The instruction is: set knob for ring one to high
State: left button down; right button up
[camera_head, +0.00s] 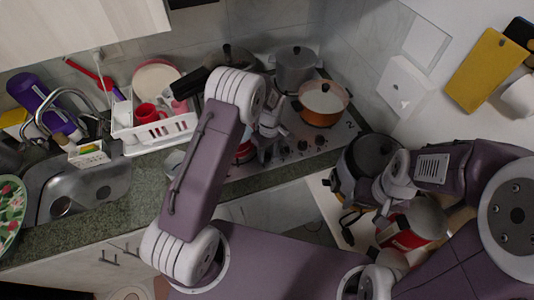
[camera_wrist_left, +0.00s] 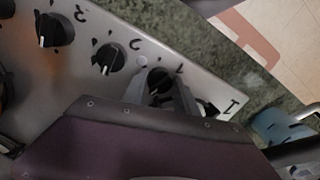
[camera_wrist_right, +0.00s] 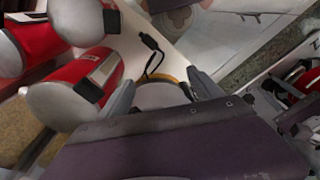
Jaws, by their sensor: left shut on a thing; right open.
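The stove's control panel (camera_wrist_left: 60,85) carries a row of black knobs with marks beside them. In the left wrist view, my left gripper (camera_wrist_left: 160,88) is shut on a black knob (camera_wrist_left: 158,76), one finger on each side. Its marks are partly hidden and hard to read. Another black knob (camera_wrist_left: 207,108) lies just right of it, and two more, a nearer knob (camera_wrist_left: 108,58) and a farther knob (camera_wrist_left: 48,30), lie to the left. In the head view my left gripper (camera_head: 265,148) is at the stove's front. My right gripper (camera_wrist_right: 163,90) is open, away from the panel.
An orange pot (camera_head: 321,109) and a grey pot (camera_head: 295,68) stand on the stove. A white dish rack (camera_head: 150,133) and a sink (camera_head: 95,187) are to the left. Red-and-white containers (camera_wrist_right: 78,85) and a dark pot (camera_head: 372,156) crowd my right gripper.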

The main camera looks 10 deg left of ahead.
aim_at(269, 156)
pick_arm(q)
jog(key=shift+r+m, duration=0.1)
jog(key=shift+m, duration=0.6)
jog(key=c, duration=0.9)
grip_release()
jog(key=shift+c, duration=0.2)
jog(key=r+b, duration=0.1)
jog(key=r, duration=0.7)
jog(key=shift+w+d+b, duration=0.2)
jog(key=shift+b, duration=0.15)
jog(key=shift+r, duration=0.5)
